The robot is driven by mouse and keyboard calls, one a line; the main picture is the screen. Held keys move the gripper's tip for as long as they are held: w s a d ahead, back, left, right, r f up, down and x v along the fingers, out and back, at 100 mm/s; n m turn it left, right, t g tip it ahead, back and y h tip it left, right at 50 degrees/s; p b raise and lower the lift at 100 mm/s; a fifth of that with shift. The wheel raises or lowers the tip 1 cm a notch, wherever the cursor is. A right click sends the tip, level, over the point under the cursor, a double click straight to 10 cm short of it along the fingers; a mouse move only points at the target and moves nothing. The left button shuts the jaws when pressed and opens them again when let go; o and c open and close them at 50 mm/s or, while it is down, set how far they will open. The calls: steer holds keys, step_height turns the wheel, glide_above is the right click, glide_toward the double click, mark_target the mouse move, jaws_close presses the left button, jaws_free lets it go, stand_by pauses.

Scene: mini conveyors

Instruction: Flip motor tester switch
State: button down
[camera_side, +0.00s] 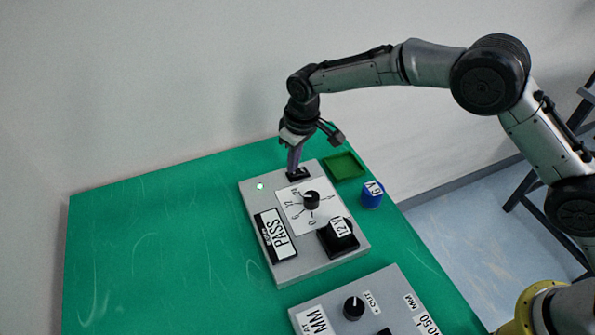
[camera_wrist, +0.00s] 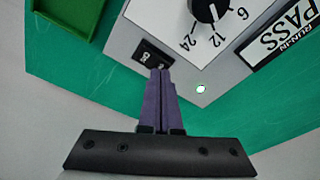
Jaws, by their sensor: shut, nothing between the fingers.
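The motor tester is a grey box (camera_side: 255,195) on the green table. Its black rocker switch (camera_side: 304,175) sits at the far end of the box; in the wrist view the switch (camera_wrist: 150,54) shows "ON" lettering. My gripper (camera_side: 294,170) points down at the switch. Its purple fingers (camera_wrist: 161,72) are shut, with the tips at the switch's edge, and partly cover it. I cannot tell whether they touch it. A green light (camera_side: 260,186) is lit near the switch. The black dial (camera_side: 311,199) and the PASS display (camera_side: 275,236) are on the same box.
A black block marked 12V (camera_side: 341,238) sits on the tester's near right corner. A blue block marked 6V (camera_side: 371,195) and a green tray (camera_side: 344,166) stand to the right. A second grey box (camera_side: 330,304) is at the front. The table's left side (camera_side: 150,250) is clear.

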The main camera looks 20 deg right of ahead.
steer(key=shift+f, duration=0.5)
steer(key=shift+r, duration=3.6)
